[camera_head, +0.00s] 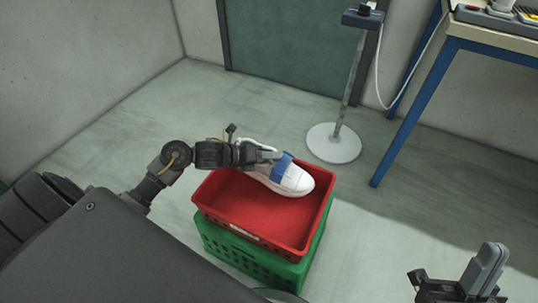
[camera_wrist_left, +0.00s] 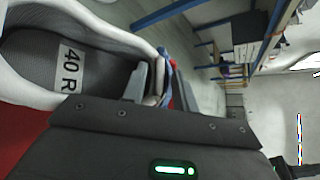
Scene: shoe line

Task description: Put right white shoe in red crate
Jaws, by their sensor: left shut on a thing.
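The white shoe (camera_head: 292,181) with a blue strap is in my left gripper (camera_head: 277,157) over the back right part of the red crate (camera_head: 225,221). Its toe points right. I cannot tell whether its sole touches the crate floor. In the left wrist view, the shoe's opening (camera_wrist_left: 20,75) shows a grey insole marked "40 R", and the left fingers (camera_wrist_left: 155,82) are shut on the shoe's upper. My right gripper (camera_head: 487,268) is at the lower right of the head view, away from the crate, with no object seen in it.
The red crate sits on a green crate (camera_head: 245,258) on the floor. A stand with a round white base (camera_head: 333,144) is just behind it. A blue-legged workbench (camera_head: 415,105) stands at the right. The floor right of the crates is clear.

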